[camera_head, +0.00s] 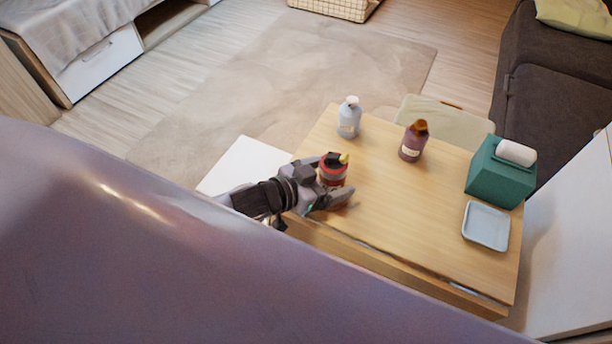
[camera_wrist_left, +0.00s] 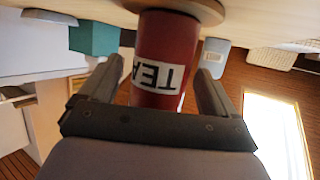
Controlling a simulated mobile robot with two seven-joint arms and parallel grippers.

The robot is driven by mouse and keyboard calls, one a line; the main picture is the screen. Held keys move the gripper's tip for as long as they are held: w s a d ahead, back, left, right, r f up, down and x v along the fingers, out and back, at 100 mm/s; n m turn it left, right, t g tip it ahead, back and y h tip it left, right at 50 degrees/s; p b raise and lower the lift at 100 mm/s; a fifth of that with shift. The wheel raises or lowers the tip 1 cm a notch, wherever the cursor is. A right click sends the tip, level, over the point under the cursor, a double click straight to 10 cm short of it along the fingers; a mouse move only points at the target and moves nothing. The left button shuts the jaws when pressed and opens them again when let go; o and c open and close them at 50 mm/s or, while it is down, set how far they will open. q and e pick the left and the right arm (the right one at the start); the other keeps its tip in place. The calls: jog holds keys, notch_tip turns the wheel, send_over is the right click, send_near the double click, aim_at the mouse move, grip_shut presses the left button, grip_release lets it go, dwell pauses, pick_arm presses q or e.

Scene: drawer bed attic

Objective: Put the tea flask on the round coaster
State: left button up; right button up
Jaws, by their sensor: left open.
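The tea flask is a red cylinder with a white TEA label. In the head view the flask (camera_head: 332,173) is upright near the table's left edge, with a dark top and a small yellow part. My left gripper (camera_head: 340,183) is open around it. In the left wrist view, which is upside down, the flask (camera_wrist_left: 165,62) is between the two spread fingers (camera_wrist_left: 165,95), with gaps on both sides. The round coaster (camera_wrist_left: 207,10) is a light wooden disc at the flask's base; the flask appears to stand on it. My right gripper is not in view.
On the wooden table (camera_head: 400,220) stand a pale bottle (camera_head: 349,120), a brown bottle (camera_head: 412,143), a teal tissue box (camera_head: 495,177) and a light blue tray (camera_head: 486,226). The table's middle is clear. A dark sofa (camera_head: 550,80) is at the right.

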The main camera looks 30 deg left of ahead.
pick_arm(q)
jog(key=p+v, duration=0.1)
jog(key=v, duration=1)
jog(key=s+f+n+g+y, duration=0.1)
jog(key=s+f+n+y, duration=0.2)
jog(key=s+f, duration=0.4)
notch_tip(320, 180, down, 2)
jog(key=shift+s+a+f+n+g+y, duration=0.15)
jog(key=shift+s+n+g+y, duration=0.25)
jog(key=shift+y, duration=0.5)
jog(key=shift+w, duration=0.1)
